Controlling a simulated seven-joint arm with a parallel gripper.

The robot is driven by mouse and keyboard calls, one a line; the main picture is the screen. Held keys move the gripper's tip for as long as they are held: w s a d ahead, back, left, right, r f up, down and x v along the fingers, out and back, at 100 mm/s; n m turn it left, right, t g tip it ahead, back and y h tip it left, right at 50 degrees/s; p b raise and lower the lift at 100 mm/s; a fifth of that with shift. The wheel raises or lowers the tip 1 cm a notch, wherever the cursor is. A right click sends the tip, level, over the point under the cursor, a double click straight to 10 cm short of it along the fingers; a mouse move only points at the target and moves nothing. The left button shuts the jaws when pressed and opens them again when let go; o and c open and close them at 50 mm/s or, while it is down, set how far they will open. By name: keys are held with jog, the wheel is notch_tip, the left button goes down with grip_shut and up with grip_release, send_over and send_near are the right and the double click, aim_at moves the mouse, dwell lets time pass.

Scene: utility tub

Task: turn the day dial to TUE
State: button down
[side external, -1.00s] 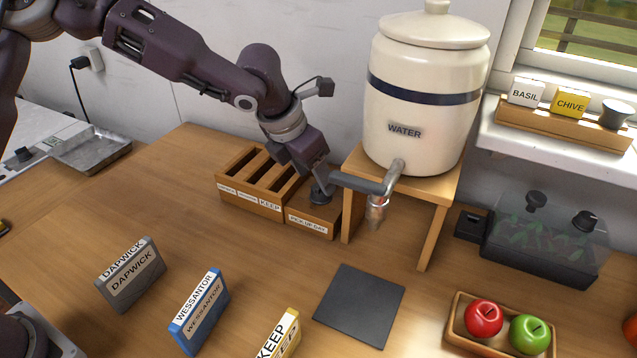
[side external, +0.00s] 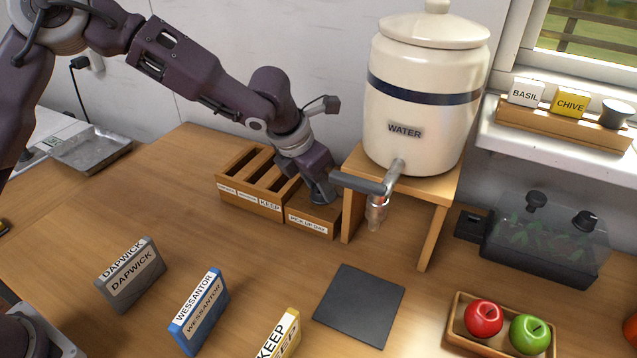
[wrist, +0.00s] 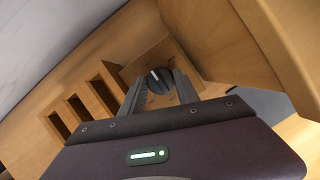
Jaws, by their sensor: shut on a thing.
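The day dial (wrist: 159,80) is a dark round knob with a pale pointer line, on top of a small wooden box labelled PICK UP DAY (side external: 308,223). My gripper (wrist: 161,92) is shut on the dial from above, with a finger on each side of it in the wrist view. In the side external view my gripper (side external: 322,196) hides the dial. Day marks around the dial are not readable, so I cannot tell which day the pointer faces.
A slotted wooden rack (side external: 250,202) adjoins the box on the left. The water crock (side external: 420,100) on its wooden stand (side external: 436,225) is close on the right, its tap (side external: 376,208) jutting forward. Upright labelled blocks and a dark mat (side external: 360,305) are nearer the front.

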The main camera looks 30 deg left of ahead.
jog(key=shift+m, duration=0.3)
jog(key=m, duration=0.2)
jog(key=m+g+h, duration=0.1)
jog(key=m, duration=0.1)
jog(key=shift+w+a+h, duration=0.1)
jog(key=shift+a+h, duration=0.05)
jog(key=shift+h, duration=0.15)
jog(key=m+g, duration=0.1)
jog(key=m, duration=0.1)
jog(key=m+g+h, duration=0.1)
jog(key=m, duration=0.2)
jog(key=shift+w, duration=0.15)
jog(key=m+g, duration=0.1)
jog(key=m, duration=0.2)
jog(key=m+g, duration=0.1)
jog(key=m, duration=0.2)
jog(key=shift+w, duration=0.1)
jog(key=m+g, duration=0.1)
jog(key=m, duration=0.3)
jog(key=shift+w+g+y, duration=0.1)
jog(key=shift+g+y, duration=0.2)
jog(key=shift+g, duration=0.1)
jog(key=shift+m, duration=0.6)
jog(key=c, duration=0.9)
grip_release()
